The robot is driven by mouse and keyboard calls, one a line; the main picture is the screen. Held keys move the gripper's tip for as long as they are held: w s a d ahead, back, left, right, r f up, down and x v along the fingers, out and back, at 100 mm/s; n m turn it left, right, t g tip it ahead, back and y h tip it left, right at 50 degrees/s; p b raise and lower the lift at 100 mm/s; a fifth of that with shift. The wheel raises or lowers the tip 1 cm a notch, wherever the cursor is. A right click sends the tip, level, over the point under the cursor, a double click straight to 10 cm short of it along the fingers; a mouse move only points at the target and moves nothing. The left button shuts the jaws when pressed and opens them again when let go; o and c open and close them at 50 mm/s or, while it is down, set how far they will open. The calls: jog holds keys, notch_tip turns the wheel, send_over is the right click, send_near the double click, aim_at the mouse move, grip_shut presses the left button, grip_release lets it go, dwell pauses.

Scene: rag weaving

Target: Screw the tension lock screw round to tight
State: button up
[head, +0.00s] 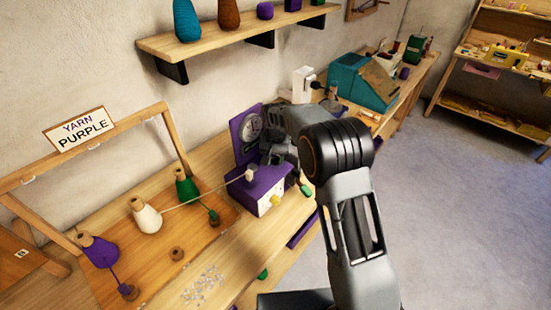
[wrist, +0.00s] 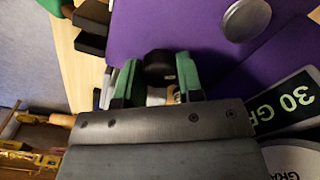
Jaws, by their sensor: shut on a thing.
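The purple tension device (head: 262,188) stands on the bench, with a round dial (head: 250,127) on its upright plate. My gripper (wrist: 156,86) is over the device; its green-padded fingers are shut on a black round knob (wrist: 158,64), which looks like the tension lock screw. The purple face (wrist: 200,30) lies behind the knob in the wrist view. My arm hides this spot in the head view. How far the screw is turned cannot be told.
A grey disc (wrist: 246,18) and a scale marked 30 (wrist: 285,102) are close to my fingers. A pale thread runs from the white cone (head: 147,217) to the device. A green cone (head: 186,187) and a purple cone (head: 101,252) stand nearby. A teal machine (head: 357,85) is farther along.

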aim_at(275, 158)
jog(key=m, duration=0.6)
jog(key=shift+m, duration=0.4)
dwell(0.4)
jog(key=o, duration=0.9)
notch_tip(275, 158, up, 14)
jog(key=shift+f+b, duration=0.1)
jog(key=shift+b, duration=0.3)
dwell(0.4)
